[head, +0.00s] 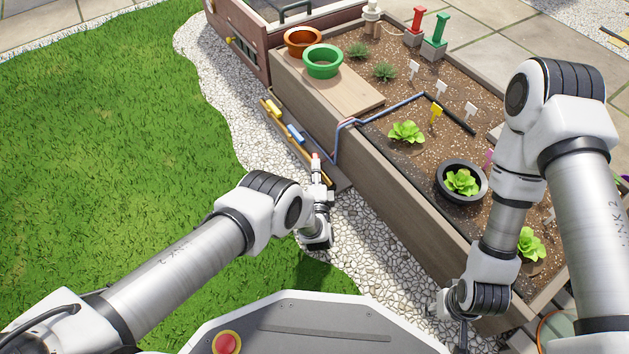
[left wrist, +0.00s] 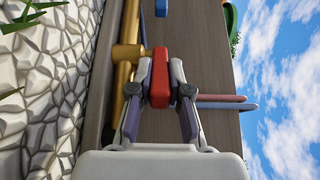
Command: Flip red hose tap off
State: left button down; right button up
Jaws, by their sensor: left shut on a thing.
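The red hose tap handle (left wrist: 160,77) sits between the two fingers of my left gripper (left wrist: 160,92) in the left wrist view, with a finger against each side. In that view the handle runs lengthwise along the brass pipe (left wrist: 127,95). In the head view a small red tip of the handle (head: 316,156) shows at the end of my left gripper (head: 317,168), low beside the planter wall. My right gripper (head: 461,338) is at the bottom edge, partly cut off; its fingers are unclear.
A blue handle (head: 296,135) and a yellow handle (head: 273,109) lie farther along the same pipe. Hoses (head: 345,124) rise over the wooden planter's edge (head: 385,185). Pale gravel (head: 225,100) and grass (head: 110,130) lie left of the planter.

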pick_arm(q)
jog(key=shift+w+y, duration=0.1)
jog(key=shift+y, duration=0.4)
jog(key=c, duration=1.1)
grip_release()
jog(key=shift+o, duration=0.3)
jog(key=shift+d, duration=0.1)
